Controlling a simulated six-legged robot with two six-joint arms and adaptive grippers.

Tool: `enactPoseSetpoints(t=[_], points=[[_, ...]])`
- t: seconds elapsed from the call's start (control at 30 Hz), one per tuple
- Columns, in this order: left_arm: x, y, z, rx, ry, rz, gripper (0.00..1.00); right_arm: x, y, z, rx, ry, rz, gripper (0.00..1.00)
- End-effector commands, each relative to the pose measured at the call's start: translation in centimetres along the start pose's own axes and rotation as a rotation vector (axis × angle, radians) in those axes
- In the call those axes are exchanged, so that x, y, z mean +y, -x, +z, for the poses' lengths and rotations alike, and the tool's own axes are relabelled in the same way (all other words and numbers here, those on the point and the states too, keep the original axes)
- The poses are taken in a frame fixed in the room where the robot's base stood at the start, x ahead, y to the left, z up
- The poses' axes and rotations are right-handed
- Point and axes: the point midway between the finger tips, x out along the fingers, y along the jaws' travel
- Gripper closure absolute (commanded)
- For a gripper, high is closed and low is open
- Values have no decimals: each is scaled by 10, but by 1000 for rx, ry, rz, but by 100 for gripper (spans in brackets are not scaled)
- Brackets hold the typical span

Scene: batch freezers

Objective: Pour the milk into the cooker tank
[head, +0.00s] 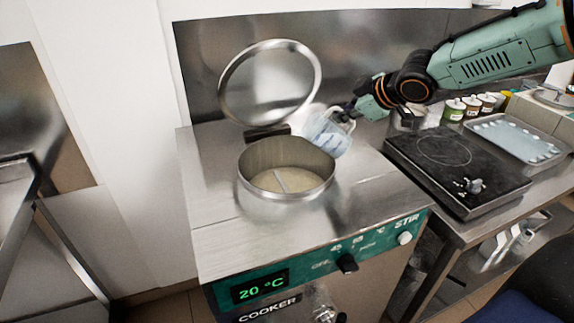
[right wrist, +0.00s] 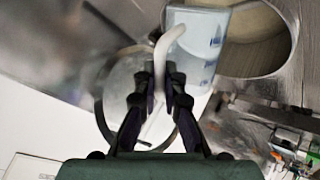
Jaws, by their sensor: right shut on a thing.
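The cooker tank (head: 262,158) is a round steel opening in the cooker top, with pale liquid and a bar across its bottom. Its round lid (head: 270,46) stands open behind it. My right gripper (head: 350,110) is shut on the handle of a clear, bluish jug (head: 326,135). The jug is tilted at the tank's back right rim. I cannot tell how much milk is in it or whether any is flowing. In the right wrist view the fingers (right wrist: 160,92) close on the handle, and the jug (right wrist: 200,50) overlaps the tank opening (right wrist: 262,38). My left gripper is out of view.
The cooker's green front panel (head: 300,268) reads 20 °C and has knobs. To the right are a black hotplate (head: 455,165), a steel tray (head: 515,138) and several small jars (head: 470,104). The cooker top left of the tank is clear.

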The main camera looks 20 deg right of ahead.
Motion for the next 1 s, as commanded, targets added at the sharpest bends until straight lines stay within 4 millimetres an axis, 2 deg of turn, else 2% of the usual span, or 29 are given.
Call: enactPoseSetpoints(t=[0.03, 0.2, 1.0], points=[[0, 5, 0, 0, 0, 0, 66, 2, 2, -5, -22, 18, 0, 100], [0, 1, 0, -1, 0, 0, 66, -2, -4, -6, -72, 53, -1, 100], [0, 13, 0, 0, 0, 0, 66, -7, -10, -17, -196, 145, 0, 100]])
